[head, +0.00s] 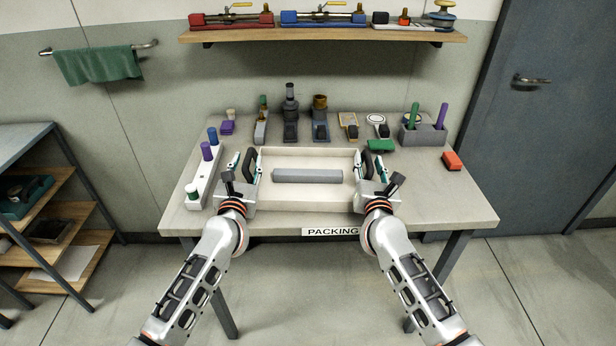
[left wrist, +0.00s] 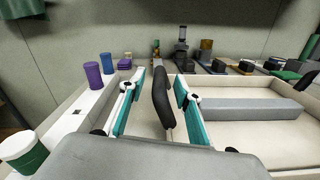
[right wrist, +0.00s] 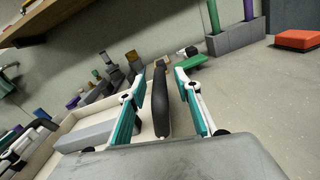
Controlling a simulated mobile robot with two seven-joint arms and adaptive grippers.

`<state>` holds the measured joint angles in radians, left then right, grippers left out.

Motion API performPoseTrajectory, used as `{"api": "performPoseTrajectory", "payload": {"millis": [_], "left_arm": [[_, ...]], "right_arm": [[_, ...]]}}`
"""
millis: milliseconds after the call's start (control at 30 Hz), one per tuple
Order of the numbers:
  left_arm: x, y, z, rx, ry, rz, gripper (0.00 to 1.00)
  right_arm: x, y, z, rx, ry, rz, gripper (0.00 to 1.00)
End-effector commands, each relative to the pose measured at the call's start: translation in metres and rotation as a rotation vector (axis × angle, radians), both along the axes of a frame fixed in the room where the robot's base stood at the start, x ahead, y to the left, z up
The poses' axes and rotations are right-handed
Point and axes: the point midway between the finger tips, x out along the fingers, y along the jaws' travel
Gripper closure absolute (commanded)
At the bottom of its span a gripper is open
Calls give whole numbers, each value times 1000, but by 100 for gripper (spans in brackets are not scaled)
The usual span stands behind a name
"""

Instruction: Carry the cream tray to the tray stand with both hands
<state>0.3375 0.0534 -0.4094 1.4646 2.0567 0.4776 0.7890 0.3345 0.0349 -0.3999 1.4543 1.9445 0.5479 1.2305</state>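The cream tray (head: 308,160) lies on the packing table with a grey bar (head: 307,176) in it. A black handle stands at each end: the left handle (left wrist: 161,97) and the right handle (right wrist: 160,100). My left gripper (head: 242,164) is open, with its fingers on either side of the left handle and gaps showing between. My right gripper (head: 374,168) is likewise open around the right handle, with gaps showing on both sides. I cannot tell for sure which thing is the tray stand.
A white rack (head: 204,178) with coloured bottles stands close left of the tray. Several small fittings line the table's back. A red block (head: 452,161) lies at the right. A shelf unit (head: 25,146) stands at the left. The right front table is clear.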

Motion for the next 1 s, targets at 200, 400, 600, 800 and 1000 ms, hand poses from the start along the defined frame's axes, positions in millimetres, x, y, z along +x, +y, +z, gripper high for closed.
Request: {"api": "performPoseTrajectory", "payload": {"millis": [200,400,600,800,1000], "left_arm": [[0,0,0,0,0,0,72],[0,0,0,1,0,0,100],[0,0,1,4,-2,0,100],[0,1,5,5,-3,-1,100],[0,1,19,6,-6,0,100]], "right_arm": [[0,0,0,0,-1,0,72],[0,0,0,0,-1,-1,100],[0,-1,1,0,-2,-2,100],[1,-2,6,0,-3,-4,100],[1,-3,21,-1,-7,-5,100]]}}
